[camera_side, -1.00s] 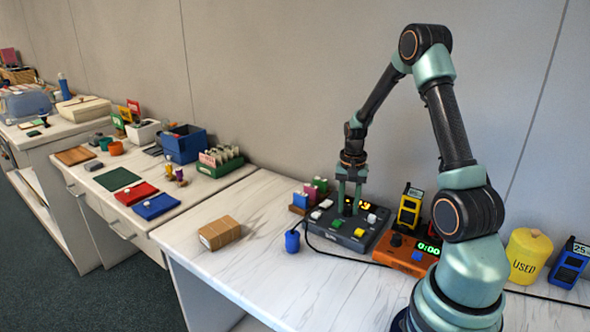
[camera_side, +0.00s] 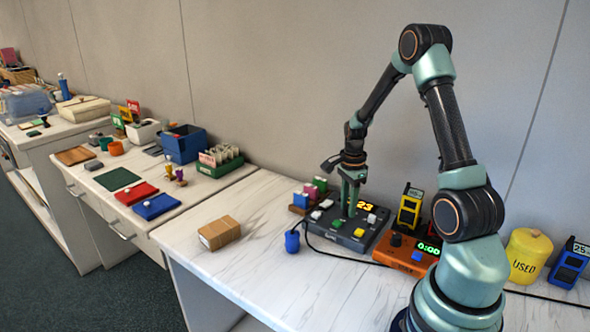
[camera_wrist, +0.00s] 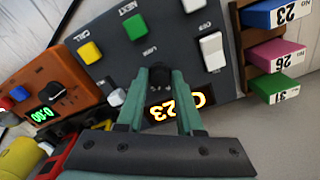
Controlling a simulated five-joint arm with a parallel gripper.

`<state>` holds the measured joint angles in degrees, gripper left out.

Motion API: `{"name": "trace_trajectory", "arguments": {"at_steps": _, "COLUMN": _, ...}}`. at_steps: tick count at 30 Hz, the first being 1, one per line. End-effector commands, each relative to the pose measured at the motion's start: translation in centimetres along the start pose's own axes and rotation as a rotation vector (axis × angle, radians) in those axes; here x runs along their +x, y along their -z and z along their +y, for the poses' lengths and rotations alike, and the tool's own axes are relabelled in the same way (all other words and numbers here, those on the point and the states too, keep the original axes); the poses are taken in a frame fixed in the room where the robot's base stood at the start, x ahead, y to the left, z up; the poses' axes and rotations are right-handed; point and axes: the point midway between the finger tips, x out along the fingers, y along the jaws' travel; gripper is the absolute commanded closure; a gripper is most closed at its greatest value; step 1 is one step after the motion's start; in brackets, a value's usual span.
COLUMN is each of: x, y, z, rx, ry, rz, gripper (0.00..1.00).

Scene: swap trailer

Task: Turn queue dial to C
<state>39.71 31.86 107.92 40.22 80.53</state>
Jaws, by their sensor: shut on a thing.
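The queue dial (camera_wrist: 160,76) is a black knob on the dark grey queue console (camera_side: 341,240). My gripper (camera_wrist: 159,84) points down over the console and is shut on the dial, one green finger on each side. In the side view the gripper (camera_side: 347,212) hides most of the dial. The console's lit yellow display (camera_wrist: 176,105) appears upside down in the wrist view, close to the fingers. It reads 23 with a letter beside it, partly hard to read. The console also shows in the wrist view (camera_wrist: 113,62), with a green button (camera_wrist: 134,27) and white buttons.
An orange timer box (camera_side: 398,257) reading 0:00 stands right of the console. Blue, pink and green numbered blocks (camera_wrist: 276,54) stand beside the console. A yellow device (camera_side: 410,207) is behind. A cardboard box (camera_side: 220,233) lies left, with clear table around it.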

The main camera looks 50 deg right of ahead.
Motion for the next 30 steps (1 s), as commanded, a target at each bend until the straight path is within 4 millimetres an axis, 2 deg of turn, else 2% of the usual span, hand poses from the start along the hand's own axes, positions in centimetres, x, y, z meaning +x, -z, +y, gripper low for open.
{"name": "trace_trajectory", "arguments": {"at_steps": 10, "x": -0.07, "y": 0.15, "z": -0.06, "rx": 0.130, "ry": 0.002, "rz": 0.000, "gripper": 1.00}}
{"name": "trace_trajectory", "arguments": {"at_steps": 25, "x": -0.08, "y": 0.18, "z": -0.04, "rx": 0.149, "ry": 0.002, "rz": 0.000, "gripper": 1.00}}
{"name": "trace_trajectory", "arguments": {"at_steps": 26, "x": -0.08, "y": 0.19, "z": -0.04, "rx": 0.149, "ry": 0.002, "rz": 0.000, "gripper": 0.61}}
{"name": "trace_trajectory", "arguments": {"at_steps": 27, "x": -0.08, "y": 0.19, "z": -0.04, "rx": 0.149, "ry": 0.002, "rz": 0.000, "gripper": 0.45}}
{"name": "trace_trajectory", "arguments": {"at_steps": 28, "x": -0.07, "y": 0.17, "z": -0.04, "rx": 0.148, "ry": 0.002, "rz": 0.000, "gripper": 0.35}}
{"name": "trace_trajectory", "arguments": {"at_steps": 30, "x": -0.06, "y": 0.14, "z": -0.03, "rx": 0.147, "ry": 0.002, "rz": 0.000, "gripper": 0.35}}
